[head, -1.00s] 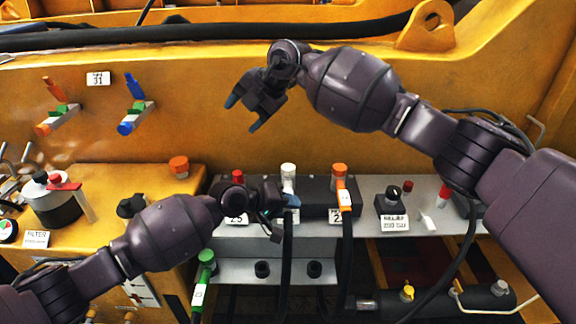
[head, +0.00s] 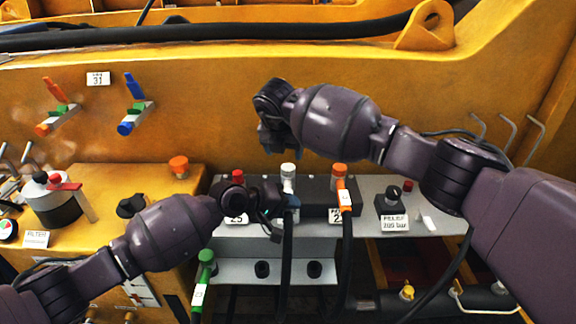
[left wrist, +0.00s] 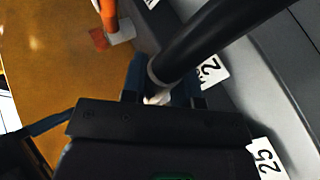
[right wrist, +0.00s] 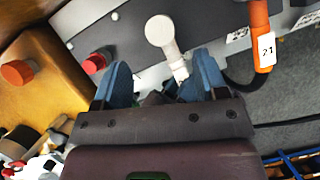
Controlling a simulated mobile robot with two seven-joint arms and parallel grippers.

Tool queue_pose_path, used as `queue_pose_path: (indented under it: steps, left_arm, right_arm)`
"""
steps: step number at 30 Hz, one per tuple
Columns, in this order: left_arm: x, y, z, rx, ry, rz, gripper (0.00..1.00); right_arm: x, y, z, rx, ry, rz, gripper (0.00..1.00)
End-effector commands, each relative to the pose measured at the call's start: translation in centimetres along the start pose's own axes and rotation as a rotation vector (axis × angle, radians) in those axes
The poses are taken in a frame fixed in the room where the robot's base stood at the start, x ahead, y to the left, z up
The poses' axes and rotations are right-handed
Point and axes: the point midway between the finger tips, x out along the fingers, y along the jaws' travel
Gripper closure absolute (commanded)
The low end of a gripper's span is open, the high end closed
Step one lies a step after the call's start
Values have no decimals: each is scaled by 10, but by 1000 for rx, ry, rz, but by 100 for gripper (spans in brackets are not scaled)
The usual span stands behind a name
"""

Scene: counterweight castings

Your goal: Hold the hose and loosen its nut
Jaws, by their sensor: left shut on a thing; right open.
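The black hose (head: 287,255) hangs down from a white fitting (head: 288,172) on the dark valve block. I cannot make out the nut apart from the fitting. My left gripper (head: 287,205) is shut on the hose just below the fitting. In the left wrist view the hose (left wrist: 205,40) with a pale collar runs between its blue fingers. My right gripper (head: 274,142) is open, above and slightly left of the fitting, apart from it. In the right wrist view the white fitting (right wrist: 161,32) lies ahead of the open fingers, its narrow lower end nearest the right finger.
An orange fitting (head: 340,172) with its own hose stands just right, and a red cap (head: 238,176) just left, on the same block (head: 316,188). A relief knob (head: 392,200) is farther right. The yellow wall behind has coloured valve levers (head: 134,88) at left.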

Motion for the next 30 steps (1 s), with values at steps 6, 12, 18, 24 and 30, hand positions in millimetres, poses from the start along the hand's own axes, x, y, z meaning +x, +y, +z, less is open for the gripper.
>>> queue_pose_path:
  steps: [6,12,18,24,30]
  left_arm:
    - [0,0,0,0,0,0,100]
    - [0,0,0,0,0,0,100]
    - [0,0,0,0,0,0,100]
    - [0,0,0,0,0,0,100]
    - [0,0,0,0,0,0,100]
  right_arm:
    - [40,0,-1,2,3,-1,34]
    - [64,0,-1,1,2,0,34]
    - [76,0,0,0,0,1,34]
    - [78,0,0,0,0,1,34]
    - [78,0,0,0,0,1,46]
